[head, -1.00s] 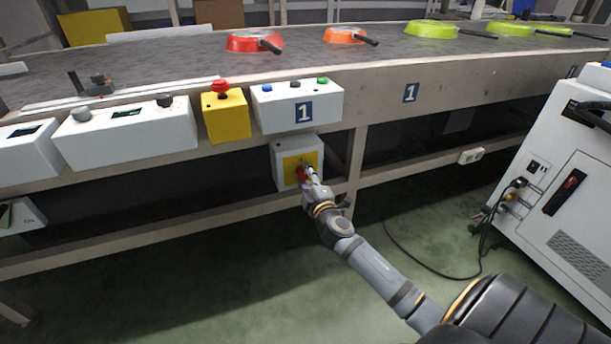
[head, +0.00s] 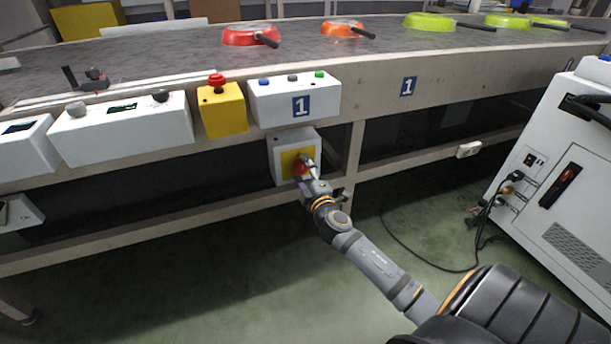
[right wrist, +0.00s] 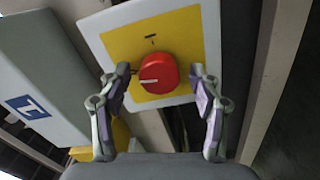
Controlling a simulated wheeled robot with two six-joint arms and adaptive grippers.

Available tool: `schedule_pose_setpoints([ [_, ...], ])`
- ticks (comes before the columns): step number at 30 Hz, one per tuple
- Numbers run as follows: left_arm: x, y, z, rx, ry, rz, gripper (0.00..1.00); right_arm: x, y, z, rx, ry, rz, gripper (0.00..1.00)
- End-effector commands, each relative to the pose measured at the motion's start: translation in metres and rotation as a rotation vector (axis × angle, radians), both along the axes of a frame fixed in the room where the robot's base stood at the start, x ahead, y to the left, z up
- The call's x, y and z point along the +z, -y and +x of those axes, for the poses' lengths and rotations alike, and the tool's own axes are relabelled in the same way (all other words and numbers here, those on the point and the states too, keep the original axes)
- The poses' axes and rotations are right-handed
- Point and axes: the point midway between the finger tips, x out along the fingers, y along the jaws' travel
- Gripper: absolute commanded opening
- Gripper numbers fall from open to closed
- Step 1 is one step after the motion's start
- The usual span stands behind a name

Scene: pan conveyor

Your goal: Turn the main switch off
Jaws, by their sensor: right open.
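The main switch is a red rotary knob (right wrist: 158,74) on a yellow plate (right wrist: 122,42), on the front of a light grey box (head: 283,148) below the conveyor's edge. In the right wrist view the knob's pale mark lies crosswise in the picture. My right gripper (right wrist: 163,86) is open, with one finger on each side of the knob. Gaps show between the fingers and the knob, so it is not gripped. In the head view the right gripper (head: 305,171) partly hides the knob. My left gripper is not in view.
Above the box sit a button panel (head: 270,102) marked 1 and a yellow emergency-stop box (head: 222,118). Red (head: 248,38), orange and green pans lie on the conveyor. A white cabinet (head: 575,200) with cables stands at right. Open floor lies below the conveyor's front.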

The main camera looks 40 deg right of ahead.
Motion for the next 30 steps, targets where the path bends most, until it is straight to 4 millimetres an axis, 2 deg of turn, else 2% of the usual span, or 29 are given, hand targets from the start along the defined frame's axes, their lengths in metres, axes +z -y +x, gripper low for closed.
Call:
schedule_pose_setpoints([
  [4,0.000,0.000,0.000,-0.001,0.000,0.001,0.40,-0.002,-0.006,-0.022,0.003,-0.004,-0.003,0.63],
  [9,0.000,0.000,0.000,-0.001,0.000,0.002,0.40,-0.004,-0.016,-0.064,0.004,-0.006,-0.004,0.63],
  [15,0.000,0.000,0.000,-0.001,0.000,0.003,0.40,-0.004,-0.025,-0.101,0.002,-0.004,-0.001,0.63],
  [21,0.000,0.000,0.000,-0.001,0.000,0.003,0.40,-0.003,-0.028,-0.115,0.001,-0.001,0.000,0.63],
  [30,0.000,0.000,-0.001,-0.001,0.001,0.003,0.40,-0.003,-0.028,-0.115,0.000,-0.001,0.000,0.63],
])
